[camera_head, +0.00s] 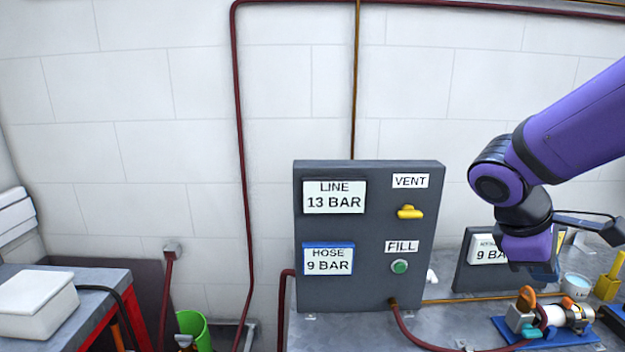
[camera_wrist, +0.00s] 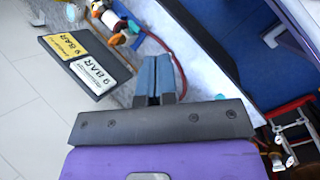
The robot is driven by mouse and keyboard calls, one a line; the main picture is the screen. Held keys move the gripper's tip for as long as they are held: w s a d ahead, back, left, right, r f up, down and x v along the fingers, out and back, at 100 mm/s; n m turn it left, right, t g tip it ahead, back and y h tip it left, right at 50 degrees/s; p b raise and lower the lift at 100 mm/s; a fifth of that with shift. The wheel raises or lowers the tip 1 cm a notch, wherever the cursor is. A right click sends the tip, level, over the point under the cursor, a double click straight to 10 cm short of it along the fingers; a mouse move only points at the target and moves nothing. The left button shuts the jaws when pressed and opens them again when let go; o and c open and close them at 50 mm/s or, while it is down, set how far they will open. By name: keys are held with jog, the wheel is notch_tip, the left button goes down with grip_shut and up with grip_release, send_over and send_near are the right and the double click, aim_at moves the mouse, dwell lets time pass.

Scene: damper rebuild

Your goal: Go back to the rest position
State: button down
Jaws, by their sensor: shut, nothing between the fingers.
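My gripper shows in the wrist view (camera_wrist: 155,74) with its two blue-grey fingers together and nothing between them. In the head view my purple arm reaches in from the right, and the gripper end hangs in front of a small dark sign panel (camera_head: 467,272), partly covering it. The fingertips are hard to make out there. In the wrist view a dark panel with a yellow and a white label (camera_wrist: 97,92) lies left of the fingers.
A grey control panel (camera_head: 372,285) reads LINE 13 BAR and HOSE 9 BAR, with a yellow VENT knob (camera_head: 410,212) and green FILL button (camera_head: 400,266). A damper assembly (camera_head: 557,318) sits on a blue base at right. A red bench (camera_head: 105,310) and green bucket (camera_head: 192,325) stand left.

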jog(key=s+a+r+m+t+y, duration=0.4)
jog(key=s+r+m+t+y, duration=0.2)
jog(key=s+r+m, duration=0.2)
jog(key=shift+s+a+r+m+y, duration=0.2)
jog(key=shift+a+r+m+y, duration=0.15)
jog(key=shift+m, duration=0.25)
dwell(0.9)
